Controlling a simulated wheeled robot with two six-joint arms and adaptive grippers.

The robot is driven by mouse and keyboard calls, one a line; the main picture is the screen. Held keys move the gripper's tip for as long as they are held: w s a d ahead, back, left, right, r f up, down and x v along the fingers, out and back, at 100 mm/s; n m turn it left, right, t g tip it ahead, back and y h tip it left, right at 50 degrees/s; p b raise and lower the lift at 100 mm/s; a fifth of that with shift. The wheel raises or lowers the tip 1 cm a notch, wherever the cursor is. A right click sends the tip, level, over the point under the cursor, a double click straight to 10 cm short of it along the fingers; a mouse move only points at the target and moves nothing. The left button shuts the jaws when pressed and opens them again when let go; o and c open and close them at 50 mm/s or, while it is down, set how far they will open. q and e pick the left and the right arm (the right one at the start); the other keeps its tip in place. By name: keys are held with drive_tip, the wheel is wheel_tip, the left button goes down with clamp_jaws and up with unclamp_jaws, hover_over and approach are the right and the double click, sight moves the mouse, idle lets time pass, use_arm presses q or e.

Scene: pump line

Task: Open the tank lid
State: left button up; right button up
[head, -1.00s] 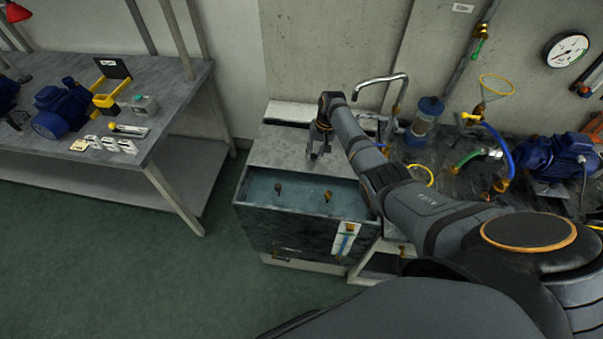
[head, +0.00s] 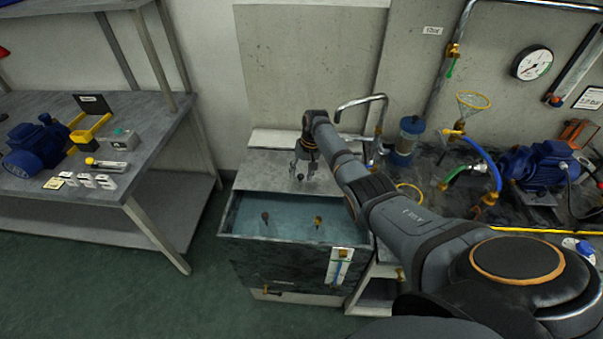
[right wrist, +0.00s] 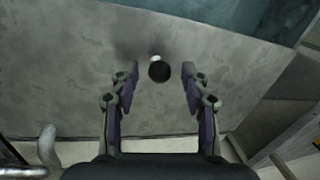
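The tank (head: 290,262) stands below the wall, with water (head: 285,215) showing in its front part. A flat grey lid (head: 262,172) covers the back part. A dark round knob (right wrist: 159,70) stands on the lid in the right wrist view. My right gripper (head: 300,175) hangs over the lid, fingers pointing down. In the right wrist view the right gripper (right wrist: 160,72) is open. The knob shows between its fingertips, with a gap on both sides. I cannot tell how far the fingertips are above the lid. My left gripper is not in view.
A curved metal tap (head: 360,101) stands behind the tank, right of my gripper. A blue pump (head: 538,165), hoses and a yellow-rimmed funnel (head: 473,101) fill the right side. A workbench (head: 150,160) stands left, with clear floor (head: 100,285) in front.

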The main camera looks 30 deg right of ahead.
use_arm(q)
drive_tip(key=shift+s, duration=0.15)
use_arm(e)
drive_tip(key=shift+r, duration=0.1)
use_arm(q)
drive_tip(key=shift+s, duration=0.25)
use_arm(e)
wheel_tip(320, 180, up, 10)
drive_tip(key=shift+f, duration=0.2)
